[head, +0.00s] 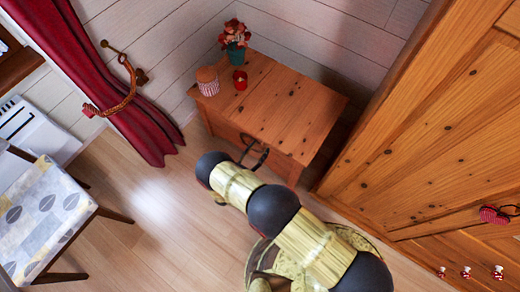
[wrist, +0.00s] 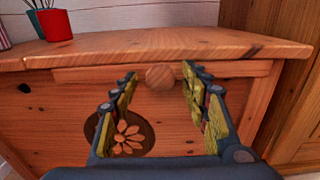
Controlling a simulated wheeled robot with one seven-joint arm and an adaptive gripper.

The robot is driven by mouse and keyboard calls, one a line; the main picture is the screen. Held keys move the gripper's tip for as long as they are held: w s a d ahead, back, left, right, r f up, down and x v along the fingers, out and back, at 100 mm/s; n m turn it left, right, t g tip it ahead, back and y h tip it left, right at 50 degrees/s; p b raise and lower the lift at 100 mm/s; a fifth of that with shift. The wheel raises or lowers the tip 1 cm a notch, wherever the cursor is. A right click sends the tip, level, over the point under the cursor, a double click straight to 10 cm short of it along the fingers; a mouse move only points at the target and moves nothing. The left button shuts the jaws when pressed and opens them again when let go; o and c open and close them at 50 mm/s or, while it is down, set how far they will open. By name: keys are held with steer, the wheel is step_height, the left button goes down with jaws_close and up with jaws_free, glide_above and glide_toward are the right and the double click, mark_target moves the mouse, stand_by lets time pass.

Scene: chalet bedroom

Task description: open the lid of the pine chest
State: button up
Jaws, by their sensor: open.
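The pine chest (head: 292,108) stands against the white plank wall in the head view, its flat top board down. In the wrist view its lid (wrist: 190,47) shows as an overhanging top board. A round wooden knob (wrist: 160,77) sits on the strip just under the lid's front edge. A dark round patch with a carved flower (wrist: 127,137) is lower on the front, partly behind a finger. My gripper (head: 254,153) is at the chest's front. In the wrist view my gripper (wrist: 158,73) is open, with the knob seen between its fingertips; contact cannot be told.
On the chest top stand a potted plant (head: 236,56), a red cup (head: 240,80) and a striped jar (head: 208,88). A large pine wardrobe (head: 430,150) is close on the right. A red curtain (head: 85,60) and a patterned chair (head: 45,215) are left. Floor between is clear.

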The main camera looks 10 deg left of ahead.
steer(key=shift+w+d, duration=0.2)
steer(key=shift+w, duration=0.3)
steer(key=c, duration=1.1)
jaws_close()
